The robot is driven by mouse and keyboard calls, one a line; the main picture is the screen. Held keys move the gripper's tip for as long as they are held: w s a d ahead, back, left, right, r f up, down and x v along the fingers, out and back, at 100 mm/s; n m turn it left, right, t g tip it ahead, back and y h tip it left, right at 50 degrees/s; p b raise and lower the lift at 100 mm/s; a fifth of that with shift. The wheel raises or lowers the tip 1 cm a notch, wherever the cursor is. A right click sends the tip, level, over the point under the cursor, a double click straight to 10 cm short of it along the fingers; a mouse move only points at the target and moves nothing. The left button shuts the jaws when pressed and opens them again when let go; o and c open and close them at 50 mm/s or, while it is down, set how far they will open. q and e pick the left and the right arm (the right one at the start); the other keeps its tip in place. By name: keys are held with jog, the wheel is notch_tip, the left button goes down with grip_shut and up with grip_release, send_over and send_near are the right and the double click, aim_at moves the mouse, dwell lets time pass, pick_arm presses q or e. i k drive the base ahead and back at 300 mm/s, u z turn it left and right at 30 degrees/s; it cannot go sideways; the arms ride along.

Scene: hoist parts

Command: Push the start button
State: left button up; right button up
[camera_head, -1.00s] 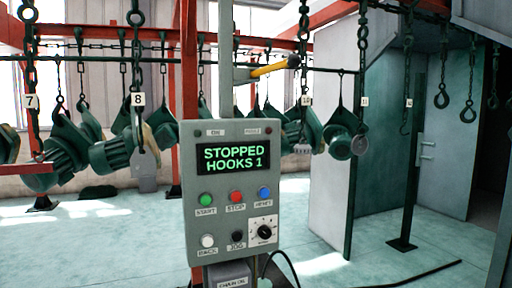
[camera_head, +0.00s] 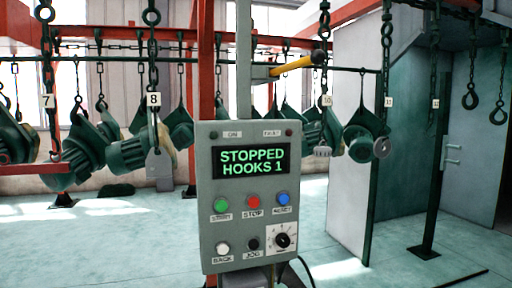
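The green start button (camera_head: 221,205) is at the left of the middle button row on a grey control box (camera_head: 207,170). Its label, START, sits just below it. The box's display (camera_head: 251,162) reads "STOPPED HOOKS 1" in green letters. To the right of the start button are a red stop button (camera_head: 253,202) and a blue button (camera_head: 283,199). Below are a white back button (camera_head: 222,248), a black jog button (camera_head: 253,244) and a dial (camera_head: 283,240). Neither of my grippers is in view, and nothing touches the box's front.
The box stands on a post in front of a red column (camera_head: 207,60). Green motor-like parts (camera_head: 130,152) hang on chains and hooks behind it, with tags such as 7 and 8. A yellow-handled lever (camera_head: 292,65) sticks out above the box. Pale floor (camera_head: 120,240) lies open at left.

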aim_at(221, 206)
jog(key=i, duration=0.85)
jog(key=u, duration=0.05)
